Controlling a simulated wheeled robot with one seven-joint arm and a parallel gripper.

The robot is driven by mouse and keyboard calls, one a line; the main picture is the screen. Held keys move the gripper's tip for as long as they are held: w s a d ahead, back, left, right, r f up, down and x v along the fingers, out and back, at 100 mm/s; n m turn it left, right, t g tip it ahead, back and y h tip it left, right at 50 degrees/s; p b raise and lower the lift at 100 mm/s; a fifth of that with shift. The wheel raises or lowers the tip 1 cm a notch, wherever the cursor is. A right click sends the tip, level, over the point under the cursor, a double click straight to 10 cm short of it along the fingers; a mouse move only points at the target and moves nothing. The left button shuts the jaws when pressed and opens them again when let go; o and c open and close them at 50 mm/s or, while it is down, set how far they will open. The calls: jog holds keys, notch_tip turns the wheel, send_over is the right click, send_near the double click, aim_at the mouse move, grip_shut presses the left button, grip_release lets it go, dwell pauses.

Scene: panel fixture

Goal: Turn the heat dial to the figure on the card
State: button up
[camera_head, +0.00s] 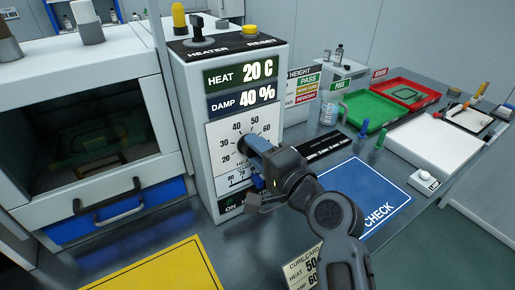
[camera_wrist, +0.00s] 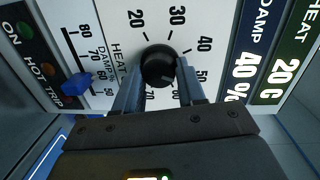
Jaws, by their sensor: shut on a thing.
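The heat dial (camera_wrist: 157,66) is a round black knob on a white scale plate. It sits between the two fingers of my gripper (camera_wrist: 158,88), which is shut on it. In the head view my gripper (camera_head: 257,146) reaches the front of the heater box and hides the dial. The dial's pointer is not clear. The heat display (camera_head: 242,74) reads 20 C. The cure card (camera_head: 303,268) lies at the bottom edge, partly behind my arm; its heat line seems to start with 50.
The damp display (camera_head: 241,97) reads 40 %. A blue damp slider knob (camera_wrist: 76,84) is close beside the dial. An oven with a handle (camera_head: 108,203) stands left. A blue check mat (camera_head: 368,197), a green tray (camera_head: 372,107) and a red tray (camera_head: 408,92) lie right.

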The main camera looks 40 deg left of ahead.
dwell(0.3)
jog(key=o, duration=1.1)
jog(key=shift+c, duration=0.2)
jog(key=shift+d, duration=0.1)
jog(key=b+v, duration=0.1)
jog(key=v, duration=0.6)
jog(key=shift+d, duration=0.3)
jog(key=shift+s, duration=0.1)
